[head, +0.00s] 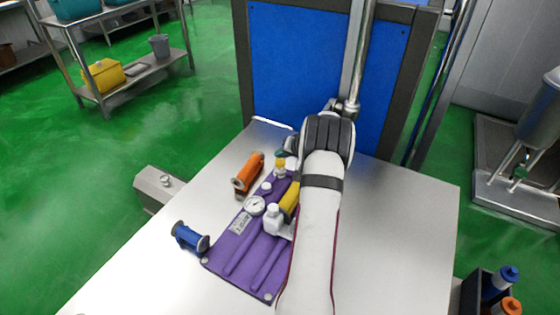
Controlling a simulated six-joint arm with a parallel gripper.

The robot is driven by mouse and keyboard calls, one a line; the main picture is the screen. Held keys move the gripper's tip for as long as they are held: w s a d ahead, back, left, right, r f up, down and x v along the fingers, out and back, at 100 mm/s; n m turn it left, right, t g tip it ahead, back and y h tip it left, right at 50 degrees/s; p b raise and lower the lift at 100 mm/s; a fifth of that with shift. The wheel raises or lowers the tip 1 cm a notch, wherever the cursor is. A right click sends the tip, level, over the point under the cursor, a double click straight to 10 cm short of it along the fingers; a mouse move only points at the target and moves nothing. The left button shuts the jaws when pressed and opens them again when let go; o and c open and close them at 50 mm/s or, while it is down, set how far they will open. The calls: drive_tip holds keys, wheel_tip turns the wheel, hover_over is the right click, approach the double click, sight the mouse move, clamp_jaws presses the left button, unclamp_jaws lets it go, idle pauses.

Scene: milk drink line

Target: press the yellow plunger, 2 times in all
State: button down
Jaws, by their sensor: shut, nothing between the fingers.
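A yellow cylindrical part (290,198), which looks like the yellow plunger, shows beside the left edge of my arm in the head view. It lies over the purple panel on the table, and my arm hides part of it. I cannot tell from this view whether it is pressed in. My white arm reaches from the bottom edge up to a dark, ribbed joint. My gripper is not visible; my arm seems to hide it, so I cannot see whether it touches the plunger.
The purple panel (236,250) carries a round gauge (255,205) and a white bottle-like part (273,219). The pale table (400,220) is clear at right.

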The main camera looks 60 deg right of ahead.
sight(282, 163)
drive_tip(key=shift+r, duration=2.55)
idle(0.8)
wheel_tip(282, 163, up, 4)
drive_tip(key=shift+f, duration=0.1)
drive_tip(key=shift+f, duration=4.4)
drive_tip(key=shift+f, duration=0.4)
